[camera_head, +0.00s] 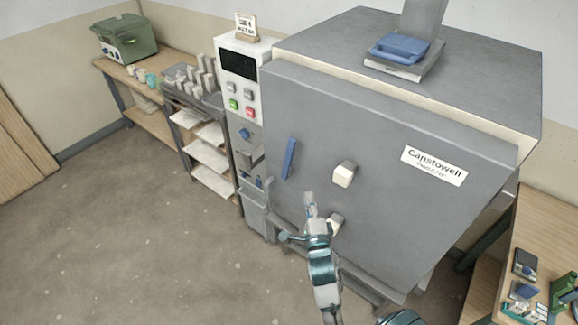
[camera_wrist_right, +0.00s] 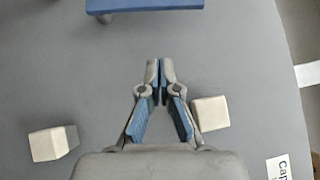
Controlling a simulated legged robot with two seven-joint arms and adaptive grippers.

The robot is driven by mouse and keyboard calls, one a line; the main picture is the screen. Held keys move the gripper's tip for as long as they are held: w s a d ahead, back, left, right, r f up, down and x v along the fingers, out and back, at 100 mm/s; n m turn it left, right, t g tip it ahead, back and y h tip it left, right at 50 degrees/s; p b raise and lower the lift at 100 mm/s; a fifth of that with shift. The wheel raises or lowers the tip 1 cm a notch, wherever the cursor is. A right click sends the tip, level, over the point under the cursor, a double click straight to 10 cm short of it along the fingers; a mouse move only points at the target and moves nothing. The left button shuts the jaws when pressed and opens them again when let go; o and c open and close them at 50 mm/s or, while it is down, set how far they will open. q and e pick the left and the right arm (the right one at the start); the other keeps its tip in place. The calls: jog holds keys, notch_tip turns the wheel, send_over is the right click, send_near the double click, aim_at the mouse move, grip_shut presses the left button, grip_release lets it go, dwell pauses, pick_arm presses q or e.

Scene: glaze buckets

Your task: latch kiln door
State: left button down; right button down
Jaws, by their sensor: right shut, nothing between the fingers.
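Two pale blocks stick out of the door, an upper one (camera_head: 344,174) and a lower one (camera_head: 336,222). My right gripper (camera_head: 309,198) is shut and empty in front of the door, below the handle, beside the lower block. My left gripper is not in view.
A white control panel (camera_head: 241,80) with a dark display stands left of the door; grey and blue fittings are below it. A shelf rack (camera_head: 205,133) and a wooden bench (camera_head: 125,78) stand further left. A wooden table (camera_head: 543,235) is at right. Floor at left is clear.

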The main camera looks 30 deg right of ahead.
jog(key=p, duration=0.3)
send_near(288, 161)
jog(key=w+d+r, duration=0.2)
jog(key=w+d, duration=0.2)
jog(key=w, duration=0.1)
jog(key=shift+w+d, duration=0.1)
jog(key=shift+d, duration=0.2)
jog(key=shift+a, duration=0.15)
